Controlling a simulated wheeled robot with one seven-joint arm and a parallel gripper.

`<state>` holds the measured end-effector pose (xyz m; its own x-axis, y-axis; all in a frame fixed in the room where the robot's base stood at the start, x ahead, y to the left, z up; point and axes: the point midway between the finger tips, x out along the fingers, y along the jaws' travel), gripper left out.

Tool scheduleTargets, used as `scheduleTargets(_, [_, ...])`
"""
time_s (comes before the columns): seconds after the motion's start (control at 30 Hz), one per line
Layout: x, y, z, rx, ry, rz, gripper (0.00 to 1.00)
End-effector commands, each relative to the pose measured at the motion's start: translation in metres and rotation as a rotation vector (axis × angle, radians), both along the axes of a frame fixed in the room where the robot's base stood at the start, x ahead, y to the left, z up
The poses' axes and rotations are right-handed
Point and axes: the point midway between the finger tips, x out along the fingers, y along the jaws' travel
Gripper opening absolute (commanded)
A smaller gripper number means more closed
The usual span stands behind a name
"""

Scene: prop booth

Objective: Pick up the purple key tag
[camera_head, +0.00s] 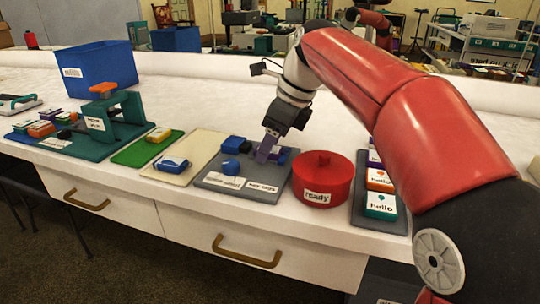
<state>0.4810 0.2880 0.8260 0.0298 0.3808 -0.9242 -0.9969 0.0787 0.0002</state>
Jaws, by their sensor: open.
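A small dark purple item (283,156), perhaps the key tag, lies on the grey tray (215,178) at the middle of the counter. My gripper (266,151) reaches down from the upper right, just over the tray and in front of part of this item. Its jaws are open. A greyish-purple flat piece shows at the fingertips; I cannot tell whether it is a finger or part of the tag, or whether anything touches.
A blue item (231,167) and white label cards share the tray. A red round box (323,177) marked "ready" stands close on its right. Beyond it a dark tray (362,213) holds "hello" blocks. A cream board (197,150) lies left.

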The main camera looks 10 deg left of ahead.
Motion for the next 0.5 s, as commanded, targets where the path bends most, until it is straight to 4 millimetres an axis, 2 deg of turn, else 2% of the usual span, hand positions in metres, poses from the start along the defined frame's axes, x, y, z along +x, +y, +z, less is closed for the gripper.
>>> scheduleTargets(0.2, [0.0000,0.0004,-0.0002,0.000,0.000,0.000,0.59])
scheduleTargets(0.5, [0.0000,0.0003,0.0000,0.000,0.000,0.000,0.19])
